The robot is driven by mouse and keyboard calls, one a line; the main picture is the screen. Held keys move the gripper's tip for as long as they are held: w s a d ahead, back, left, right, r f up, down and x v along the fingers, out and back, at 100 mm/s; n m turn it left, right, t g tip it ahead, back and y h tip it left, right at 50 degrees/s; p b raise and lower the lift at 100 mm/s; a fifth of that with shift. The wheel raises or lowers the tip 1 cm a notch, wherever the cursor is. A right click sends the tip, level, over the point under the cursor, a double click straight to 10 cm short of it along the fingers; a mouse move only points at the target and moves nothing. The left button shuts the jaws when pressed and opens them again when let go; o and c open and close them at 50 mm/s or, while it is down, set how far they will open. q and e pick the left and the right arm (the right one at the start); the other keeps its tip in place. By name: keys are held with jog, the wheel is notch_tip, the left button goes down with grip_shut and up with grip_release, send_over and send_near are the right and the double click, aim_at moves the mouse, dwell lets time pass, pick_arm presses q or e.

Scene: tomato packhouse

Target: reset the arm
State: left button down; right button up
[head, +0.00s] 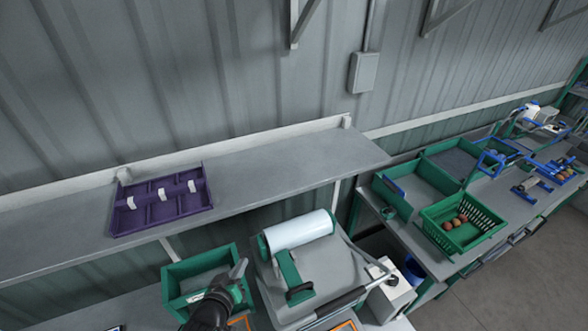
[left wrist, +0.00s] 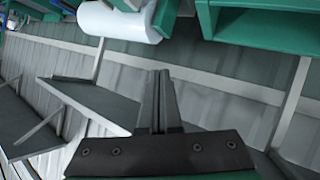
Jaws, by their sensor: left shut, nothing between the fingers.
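My left gripper (head: 240,268) shows at the bottom of the head view, over the right side of a green bin. It is shut and empty. In the left wrist view the closed fingers of my left gripper (left wrist: 161,78) point up the picture, with nothing between them. My left arm comes in from the bottom edge of the head view. My right gripper is in neither view.
The green bin (head: 176,271) is close around the gripper. A film roll (head: 298,231) on a wrapping machine stands just to the right. A purple compartment tray (head: 119,222) sits on the grey shelf (head: 285,172). A green crate (head: 480,236) holds several tomatoes.

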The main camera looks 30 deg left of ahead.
pick_arm(q)
jog(key=w+d+r+m+t+h, duration=0.1)
jog(key=w+d+r+t, duration=0.15)
jog(key=r, duration=0.95)
jog(key=w+d+r+m+t, duration=0.1)
jog(key=w+d+r+t, duration=0.15)
jog(key=r, duration=0.95)
jog(key=w+d+r+m+t+h, duration=0.1)
jog(key=d+r+t, duration=0.3)
jog(key=r, duration=0.9)
jog(key=s+d+r+m+t+h, duration=0.2)
jog(key=s+r, duration=0.4)
jog(key=r, duration=0.4)
jog(key=s+d+r+m+t+h, duration=0.2)
jog(key=s+r+m+t, duration=0.2)
jog(key=s+r, duration=0.3)
notch_tip(320, 180, up, 4)
jog(key=shift+s+d+f, duration=0.1)
jog(key=shift+s+d, duration=0.05)
jog(key=shift+s, duration=0.05)
